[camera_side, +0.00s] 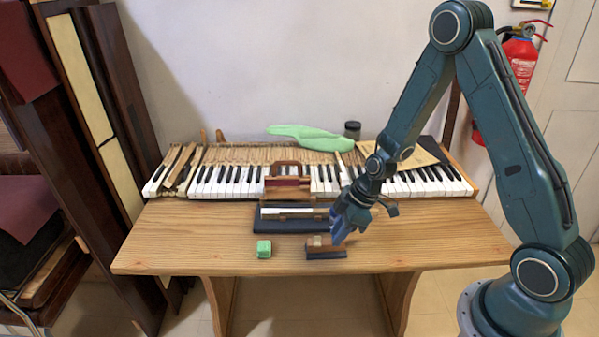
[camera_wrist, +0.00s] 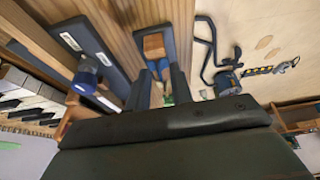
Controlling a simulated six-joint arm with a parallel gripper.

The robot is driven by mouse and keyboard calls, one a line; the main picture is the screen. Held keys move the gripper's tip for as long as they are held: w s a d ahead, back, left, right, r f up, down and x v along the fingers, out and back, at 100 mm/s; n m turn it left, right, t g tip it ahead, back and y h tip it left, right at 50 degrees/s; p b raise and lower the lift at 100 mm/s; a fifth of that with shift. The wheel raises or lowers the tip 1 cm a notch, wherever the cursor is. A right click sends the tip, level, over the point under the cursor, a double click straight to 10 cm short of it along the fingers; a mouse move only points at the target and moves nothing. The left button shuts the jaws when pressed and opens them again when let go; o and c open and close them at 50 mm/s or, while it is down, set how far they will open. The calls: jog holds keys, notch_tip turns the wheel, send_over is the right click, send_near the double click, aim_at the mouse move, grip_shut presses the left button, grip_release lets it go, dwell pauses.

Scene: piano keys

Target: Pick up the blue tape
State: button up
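A blue cylindrical piece that looks like the blue tape (camera_wrist: 86,76) sits at the dark tray (camera_wrist: 78,42), left of my gripper (camera_wrist: 160,78) in the wrist view. In the side view I cannot separate the tape from the bluish parts of my gripper (camera_side: 345,226). My gripper points down over the table, near the tray's right end. In the wrist view its two dark fingers stand apart, and I see nothing held between them. A wooden block on a dark base (camera_side: 325,250) lies below and in front of my gripper; it shows beyond the fingertips in the wrist view (camera_wrist: 153,45).
The dark tray (camera_side: 270,224) carries a white key. The table's left part (camera_side: 180,235) is clear.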

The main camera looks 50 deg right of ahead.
grip_shut()
jog(key=shift+r, duration=0.2)
notch_tip(320, 180, up, 20)
jog(key=shift+f, duration=0.2)
dwell(0.8)
dwell(0.5)
